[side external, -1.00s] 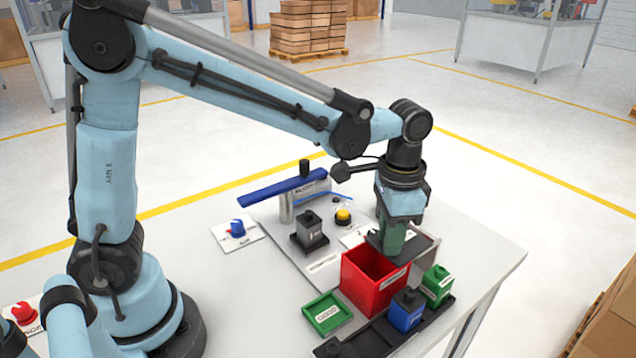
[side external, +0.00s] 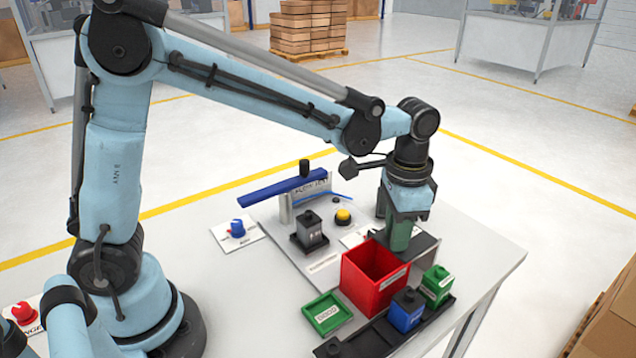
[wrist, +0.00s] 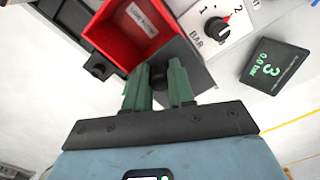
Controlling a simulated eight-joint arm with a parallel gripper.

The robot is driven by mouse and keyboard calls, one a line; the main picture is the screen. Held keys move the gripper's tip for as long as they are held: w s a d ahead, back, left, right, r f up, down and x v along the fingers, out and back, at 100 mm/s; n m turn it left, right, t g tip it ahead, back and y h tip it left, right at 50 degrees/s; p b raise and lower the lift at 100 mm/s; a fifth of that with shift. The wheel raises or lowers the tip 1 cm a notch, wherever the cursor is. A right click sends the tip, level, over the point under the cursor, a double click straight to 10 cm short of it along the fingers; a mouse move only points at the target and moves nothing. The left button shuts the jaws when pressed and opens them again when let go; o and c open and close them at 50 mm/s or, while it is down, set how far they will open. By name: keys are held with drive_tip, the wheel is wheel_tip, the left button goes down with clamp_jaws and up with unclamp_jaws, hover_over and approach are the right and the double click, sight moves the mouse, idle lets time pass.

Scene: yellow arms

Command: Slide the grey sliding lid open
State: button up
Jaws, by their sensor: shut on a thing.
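My gripper (side external: 402,236) points down behind the red bin (side external: 361,282), its green fingers low over the dark grey sliding lid (side external: 426,246). In the wrist view the fingers (wrist: 160,76) are closed on the lid's black knob (wrist: 158,82), one finger on each side. The dark grey lid (wrist: 196,66) lies flat under them, next to the red bin (wrist: 135,30). My gripper and the bin hide part of the lid in the side view.
A green block (side external: 437,286) and a blue block (side external: 406,311) stand on a black tray in front. A green dish (side external: 327,314) lies left of them. A blue lever (side external: 283,187), a yellow button (side external: 343,216) and a numbered dial (wrist: 217,27) are nearby.

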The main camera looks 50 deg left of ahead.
drive_tip(key=shift+w+d, duration=0.2)
drive_tip(key=shift+w, duration=0.45)
drive_tip(key=o, duration=0.6)
drive_tip(key=shift+a, duration=0.1)
drive_tip(key=shift+r, duration=3.75)
drive_tip(key=shift+a, duration=0.15)
